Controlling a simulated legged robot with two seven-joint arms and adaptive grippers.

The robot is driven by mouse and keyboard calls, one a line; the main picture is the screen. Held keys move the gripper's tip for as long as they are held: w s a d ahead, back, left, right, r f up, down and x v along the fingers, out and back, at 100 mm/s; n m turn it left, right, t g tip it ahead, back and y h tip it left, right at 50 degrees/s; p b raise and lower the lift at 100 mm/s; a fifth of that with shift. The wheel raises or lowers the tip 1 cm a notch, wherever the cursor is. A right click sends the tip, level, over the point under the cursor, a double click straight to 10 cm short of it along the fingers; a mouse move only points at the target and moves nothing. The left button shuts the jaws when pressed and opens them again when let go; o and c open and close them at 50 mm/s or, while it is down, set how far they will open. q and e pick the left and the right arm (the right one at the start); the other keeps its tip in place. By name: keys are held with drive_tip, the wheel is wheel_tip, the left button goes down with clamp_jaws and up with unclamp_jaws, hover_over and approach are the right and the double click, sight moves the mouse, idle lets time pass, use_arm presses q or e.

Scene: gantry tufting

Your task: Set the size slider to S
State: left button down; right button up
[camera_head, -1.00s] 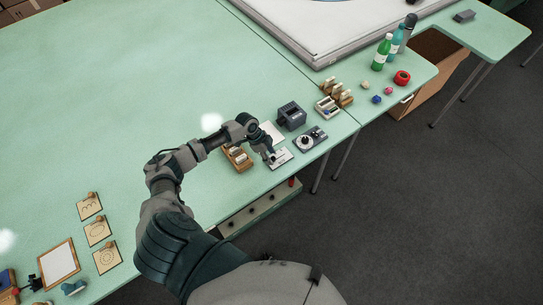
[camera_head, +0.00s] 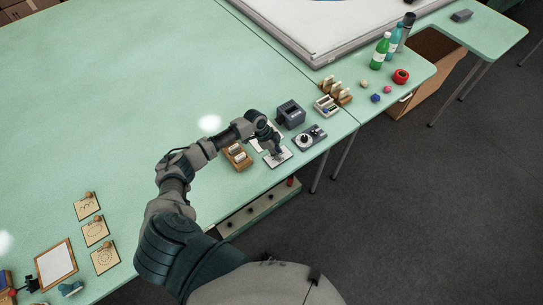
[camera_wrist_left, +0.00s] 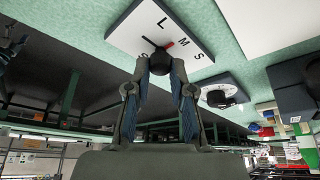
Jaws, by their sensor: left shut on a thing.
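The size slider panel (camera_head: 285,160) is a small white plate near the front edge of the green table. In the left wrist view the panel (camera_wrist_left: 128,30) shows black letters L, M and S in a row, a dark slot and a red mark. Another letter, partly hidden, shows by the left finger. My left gripper (camera_head: 278,153) reaches down onto the plate. In the wrist view my left gripper (camera_wrist_left: 160,68) is shut on the dark slider knob (camera_wrist_left: 160,58), whose setting I cannot read clearly. My right gripper is not in view.
A plate with a round dial (camera_head: 310,138) lies right of the panel, with a dark grey box (camera_head: 291,114) behind. A wooden holder with white cards (camera_head: 238,157) stands to the left. The table's front edge is close.

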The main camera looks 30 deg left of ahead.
sight(285, 152)
use_arm(q)
drive_tip(key=w, duration=0.2)
drive_tip(key=w+b, duration=0.1)
drive_tip(key=shift+d+f, duration=0.25)
drive_tip(key=shift+w+d, duration=0.2)
drive_tip(key=shift+w, duration=0.1)
drive_tip(key=shift+r, duration=0.15)
drive_tip(key=c, duration=1.2)
unclamp_jaws()
drive_tip(key=shift+a, duration=0.1)
drive_tip(key=shift+o, duration=0.9)
drive_tip(key=shift+a, duration=0.1)
drive_tip(key=shift+w+a, duration=0.1)
drive_tip(key=shift+a, duration=0.05)
drive_tip(key=shift+r, duration=0.25)
drive_tip(key=v, duration=1.1)
drive_tip(key=shift+a, duration=0.35)
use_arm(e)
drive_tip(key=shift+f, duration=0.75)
